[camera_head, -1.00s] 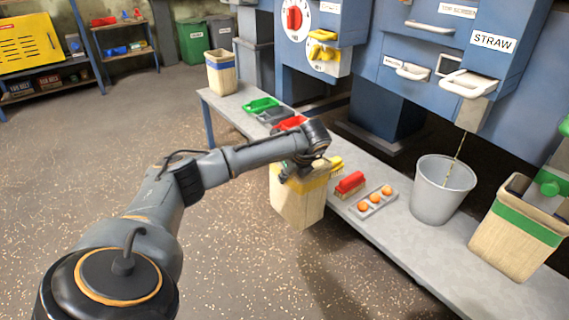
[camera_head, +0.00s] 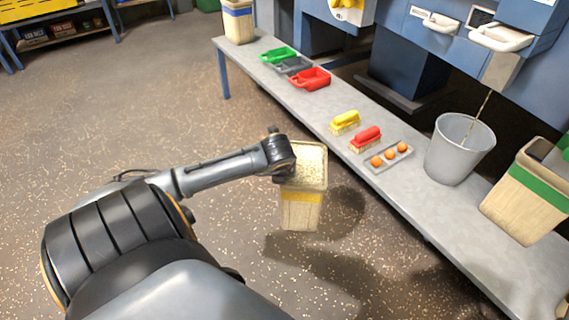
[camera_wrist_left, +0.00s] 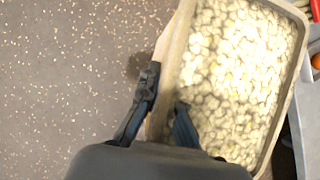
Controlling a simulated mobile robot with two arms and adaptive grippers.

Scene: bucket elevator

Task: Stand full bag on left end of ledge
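The full bag (camera_head: 302,208) is tan with a yellow band and is filled with pale chips, which show in the left wrist view (camera_wrist_left: 235,80). It hangs roughly upright above the floor, in front of the ledge (camera_head: 322,115) and apart from it. My left gripper (camera_wrist_left: 165,108) is shut on the bag's near wall at the rim, one finger outside and one inside. In the head view my left gripper (camera_head: 285,172) is partly hidden by the wrist. At the ledge's left end stands another tan bag (camera_head: 238,24) with a blue band. My right gripper is out of view.
Green, grey and red trays (camera_head: 310,79) sit right of the blue-banded bag. Yellow and red brushes (camera_head: 366,138), an egg tray (camera_head: 389,157), a grey bucket (camera_head: 458,150) and a green-banded bag (camera_head: 525,195) stand farther right. Bare ledge lies between red tray and yellow brush.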

